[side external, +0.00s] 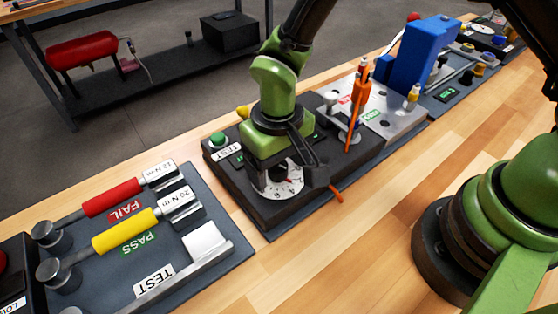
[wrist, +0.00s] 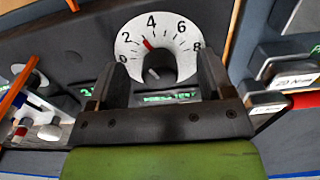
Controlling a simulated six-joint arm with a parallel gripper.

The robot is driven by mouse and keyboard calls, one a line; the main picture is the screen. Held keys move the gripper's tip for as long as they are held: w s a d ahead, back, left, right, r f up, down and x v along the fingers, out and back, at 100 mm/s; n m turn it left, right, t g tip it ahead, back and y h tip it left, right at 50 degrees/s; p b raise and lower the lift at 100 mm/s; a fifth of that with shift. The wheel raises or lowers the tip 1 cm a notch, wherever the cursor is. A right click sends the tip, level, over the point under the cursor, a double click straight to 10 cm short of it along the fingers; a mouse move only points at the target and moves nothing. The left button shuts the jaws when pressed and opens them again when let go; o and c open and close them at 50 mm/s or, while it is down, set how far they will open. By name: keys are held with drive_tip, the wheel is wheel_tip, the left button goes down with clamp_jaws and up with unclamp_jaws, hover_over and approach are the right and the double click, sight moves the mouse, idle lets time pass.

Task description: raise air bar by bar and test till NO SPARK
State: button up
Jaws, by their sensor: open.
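The pressure dial (side external: 285,186) is a white round scale on a dark test panel (side external: 268,222). In the wrist view the dial (wrist: 172,30) carries numbers from 0 to 8, and its red pointer (wrist: 147,43) lies between 2 and 4. A black knob (wrist: 155,74) sits at its centre. My gripper (wrist: 160,80) is open, with one finger on each side of the knob; I cannot tell whether they touch it. A green button (side external: 218,139) stands beside a TEST label on the panel. A green-lit readout (wrist: 170,97) is partly hidden by my gripper and unreadable.
Left is a board with a red wrench (side external: 112,197) marked FAIL and a yellow wrench (side external: 125,230) marked PASS. Right of the panel stand an orange tool (side external: 358,105) and a blue block (side external: 423,55). The bench front (side external: 350,245) is clear.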

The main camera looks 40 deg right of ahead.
drive_tip(key=shift+r, duration=2.5)
drive_tip(key=shift+d+r, duration=0.1)
drive_tip(key=shift+r, duration=0.1)
drive_tip(key=s+d+r+m+t+y, duration=0.1)
drive_tip(key=s+d+r+t, duration=0.15)
drive_tip(key=d+r, duration=0.45)
drive_tip(key=s+d+r+m+t+y, duration=0.1)
drive_tip(key=s+d+r+m+t, duration=0.2)
drive_tip(key=r, duration=0.7)
drive_tip(key=s+d+r+t, duration=0.1)
drive_tip(key=s+d+r, duration=0.1)
drive_tip(key=s, duration=0.6)
drive_tip(key=shift+s+d+r+t, duration=0.2)
drive_tip(key=shift+d+r+t, duration=0.15)
drive_tip(key=shift+d, duration=0.45)
drive_tip(key=shift+c, duration=0.2)
